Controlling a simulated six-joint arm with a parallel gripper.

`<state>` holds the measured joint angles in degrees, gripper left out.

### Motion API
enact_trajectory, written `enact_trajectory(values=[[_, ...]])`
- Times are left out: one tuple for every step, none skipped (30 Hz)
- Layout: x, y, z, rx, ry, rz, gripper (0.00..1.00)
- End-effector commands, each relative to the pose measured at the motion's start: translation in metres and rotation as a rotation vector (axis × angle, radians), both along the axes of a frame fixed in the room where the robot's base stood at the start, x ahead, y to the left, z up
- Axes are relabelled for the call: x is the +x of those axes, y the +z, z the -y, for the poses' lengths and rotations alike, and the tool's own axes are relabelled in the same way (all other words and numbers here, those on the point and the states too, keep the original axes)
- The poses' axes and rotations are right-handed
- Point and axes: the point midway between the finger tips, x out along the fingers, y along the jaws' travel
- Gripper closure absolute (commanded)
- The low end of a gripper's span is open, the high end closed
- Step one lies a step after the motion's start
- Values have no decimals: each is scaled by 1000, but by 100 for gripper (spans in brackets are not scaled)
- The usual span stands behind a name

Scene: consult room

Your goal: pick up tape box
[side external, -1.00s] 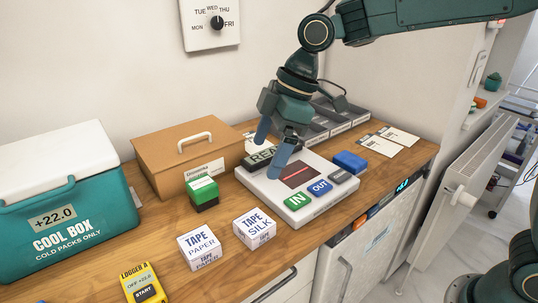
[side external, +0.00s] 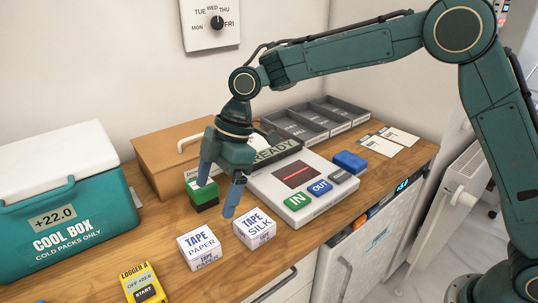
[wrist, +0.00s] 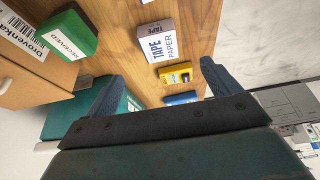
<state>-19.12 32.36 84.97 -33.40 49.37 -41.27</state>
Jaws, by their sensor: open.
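Two white tape boxes stand on the wooden counter. One is lettered TAPE PAPER (side external: 199,247) and the other TAPE SILK (side external: 255,229), to its right. My gripper (side external: 217,198) is open and empty, pointing down above the counter. It is between the green-and-black block (side external: 204,194) and the silk box, higher than the boxes. In the wrist view, the paper box (wrist: 157,42) shows upper middle, beyond and between the open fingers (wrist: 160,80). The silk box is at most a white sliver at the top edge there.
A teal cool box (side external: 65,225) stands at left and a brown case (side external: 165,155) behind. A yellow logger (side external: 143,285) lies at the front edge. A scanner pad (side external: 296,207) with IN and OUT buttons is at right. Grey trays (side external: 325,117) stand behind it.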

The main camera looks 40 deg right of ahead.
Motion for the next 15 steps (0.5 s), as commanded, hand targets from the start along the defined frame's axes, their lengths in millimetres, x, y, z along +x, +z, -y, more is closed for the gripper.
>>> enact_trajectory(values=[[-1,-5,-2,-1,1,-3,11],[-1,-8,-3,-1,1,-3,11],[-1,-13,-5,0,2,-2,11],[-1,-17,-7,-1,2,-4,11],[-1,-21,-8,-2,2,-4,11],[-1,-27,-11,-1,2,-4,11],[-1,-31,-13,-1,2,-4,11],[-1,-35,-14,-1,2,-3,11],[0,-41,-17,-1,1,-3,11],[0,-45,-18,-2,1,-3,11],[-1,-49,-20,-2,2,-4,11],[0,-54,-22,-1,1,-3,11],[0,-57,-24,-1,1,-3,11],[0,-61,-25,-1,1,-3,11],[0,-64,-26,-2,1,-3,11]])
